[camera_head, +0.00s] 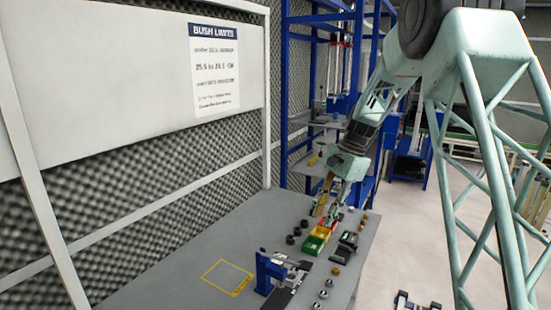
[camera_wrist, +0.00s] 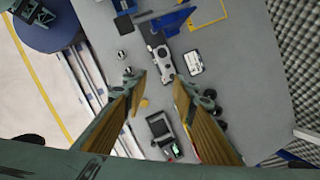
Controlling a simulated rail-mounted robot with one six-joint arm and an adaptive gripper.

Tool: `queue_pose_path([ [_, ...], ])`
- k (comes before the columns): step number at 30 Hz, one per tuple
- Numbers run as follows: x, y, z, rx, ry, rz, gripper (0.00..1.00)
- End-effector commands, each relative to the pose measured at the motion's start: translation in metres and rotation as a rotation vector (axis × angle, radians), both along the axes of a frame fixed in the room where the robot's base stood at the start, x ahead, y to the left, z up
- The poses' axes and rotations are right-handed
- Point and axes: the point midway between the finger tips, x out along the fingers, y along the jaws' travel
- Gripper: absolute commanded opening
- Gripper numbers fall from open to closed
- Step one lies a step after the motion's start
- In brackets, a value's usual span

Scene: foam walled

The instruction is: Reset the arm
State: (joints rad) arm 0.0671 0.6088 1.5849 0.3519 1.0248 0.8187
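My gripper (camera_head: 325,205) hangs from my pale green arm over the far part of the grey bench (camera_head: 215,255), above the small bins. In the wrist view my gripper (camera_wrist: 158,82) shows two fingers with wood-coloured pads. They stand well apart, with bench surface visible between them and nothing held. My arm reaches down and to the left from its upper joint in the head view. Whether the fingertips touch the bins cannot be told from the head view.
Green and yellow bins (camera_head: 316,241) stand beneath my gripper. A dark device with a display (camera_head: 346,243) is beside them. Dark bushings (camera_head: 296,233) lie left. A blue fixture (camera_head: 268,272) stands nearer, beside a yellow outlined square (camera_head: 228,277). A foam wall (camera_head: 130,225) bounds the bench.

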Motion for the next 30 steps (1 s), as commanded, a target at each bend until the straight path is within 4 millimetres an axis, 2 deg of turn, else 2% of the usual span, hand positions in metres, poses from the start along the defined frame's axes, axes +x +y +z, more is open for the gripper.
queue_pose_path([
  [3, -0.015, 0.000, 0.020, -0.011, -0.022, 0.033, 0.26],
  [12, -0.056, -0.002, 0.062, -0.039, -0.072, 0.119, 0.26],
  [30, -0.145, -0.006, 0.131, -0.100, -0.171, 0.290, 0.26],
])
